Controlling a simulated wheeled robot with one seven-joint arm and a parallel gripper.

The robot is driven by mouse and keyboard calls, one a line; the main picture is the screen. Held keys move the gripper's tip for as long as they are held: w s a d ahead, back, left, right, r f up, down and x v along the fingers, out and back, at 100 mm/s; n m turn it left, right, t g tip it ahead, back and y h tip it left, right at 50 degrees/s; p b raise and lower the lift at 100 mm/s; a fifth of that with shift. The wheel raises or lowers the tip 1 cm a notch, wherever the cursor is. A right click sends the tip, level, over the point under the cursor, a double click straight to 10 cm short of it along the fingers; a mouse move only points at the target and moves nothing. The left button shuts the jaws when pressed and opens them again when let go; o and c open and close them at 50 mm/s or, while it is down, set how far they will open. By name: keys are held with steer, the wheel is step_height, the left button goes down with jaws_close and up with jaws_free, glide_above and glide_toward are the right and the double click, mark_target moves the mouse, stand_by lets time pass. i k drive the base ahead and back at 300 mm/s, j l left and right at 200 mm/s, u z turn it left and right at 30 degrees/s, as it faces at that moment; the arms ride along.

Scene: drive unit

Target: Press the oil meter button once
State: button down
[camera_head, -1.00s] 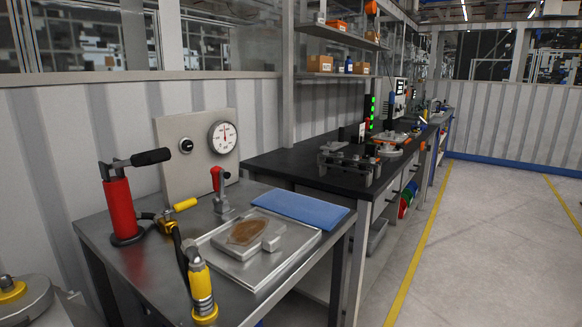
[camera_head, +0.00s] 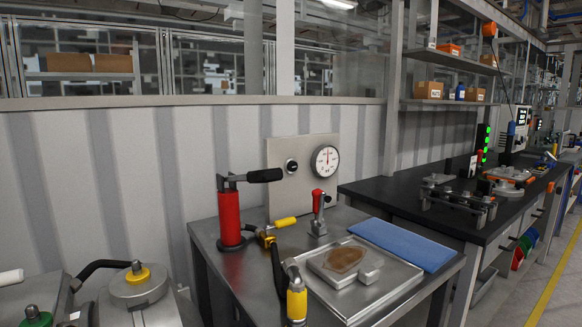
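A metal panel (camera_head: 274,157) stands upright at the back of a steel table. It carries a round white dial gauge (camera_head: 325,161) and a small round black knob or button (camera_head: 291,166) to the left of the dial. At the lower left is metal equipment with a yellow-collared round cap (camera_head: 137,273) and a green knob (camera_head: 33,313). No label shows which of these is the oil meter button. I cannot tell whether any of them is pressed. My gripper is not in view.
The steel table (camera_head: 258,279) holds a red cylinder with a black handle (camera_head: 229,217), a red-knobbed lever (camera_head: 317,208), a yellow-handled hose tool (camera_head: 296,302), a tray (camera_head: 398,288) and a blue cloth (camera_head: 402,244). A black workbench (camera_head: 395,195) stands to the right.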

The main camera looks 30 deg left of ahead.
mark_target(292, 166)
steer(key=i+l+u, duration=0.1)
steer(key=u, duration=0.3)
steer(key=i+l+u, duration=0.1)
steer(key=l+u, duration=0.15)
steer(key=u, duration=0.2)
steer(key=l+u, duration=0.25)
steer(key=u, duration=0.15)
steer(key=i+l+u, duration=0.2)
steer(key=l, duration=0.85)
steer(key=l+u, duration=0.2)
steer(key=l, duration=0.85)
